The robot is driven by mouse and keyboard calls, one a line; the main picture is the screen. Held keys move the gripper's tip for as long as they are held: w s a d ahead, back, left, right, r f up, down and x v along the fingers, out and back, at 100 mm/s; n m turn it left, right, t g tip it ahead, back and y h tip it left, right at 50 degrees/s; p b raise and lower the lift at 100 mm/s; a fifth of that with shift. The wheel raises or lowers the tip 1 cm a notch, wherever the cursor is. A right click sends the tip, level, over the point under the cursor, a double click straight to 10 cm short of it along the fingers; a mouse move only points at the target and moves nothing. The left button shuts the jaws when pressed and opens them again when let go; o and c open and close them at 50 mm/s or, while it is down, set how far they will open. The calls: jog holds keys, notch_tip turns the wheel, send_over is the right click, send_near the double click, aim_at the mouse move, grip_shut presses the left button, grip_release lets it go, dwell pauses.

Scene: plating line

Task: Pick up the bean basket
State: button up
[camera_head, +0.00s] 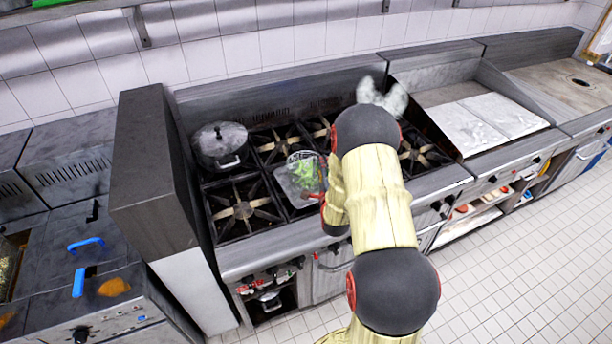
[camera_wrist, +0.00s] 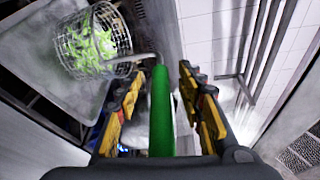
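The bean basket (camera_wrist: 124,38) is a round wire basket holding green beans, at the upper left of the wrist view. In the head view the basket (camera_head: 303,154) is on the stove, beside my arm. A short metal stem leads from its side towards a long green handle (camera_wrist: 162,110). My gripper (camera_wrist: 173,75) is open, with one yellow and black finger on each side of the green handle. A gap shows beside the handle, so it does not look gripped. In the head view my arm hides the gripper and handle.
The basket rests on or over a grey tray (camera_wrist: 55,95) on the stove. A lidded pot (camera_head: 220,145) stands to its left on the burners. A tall grey panel (camera_head: 150,160) stands left of the stove. A griddle (camera_head: 480,122) lies to the right.

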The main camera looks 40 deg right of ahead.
jog(key=shift+c, duration=1.3)
grip_shut()
jog(key=shift+r, duration=0.1)
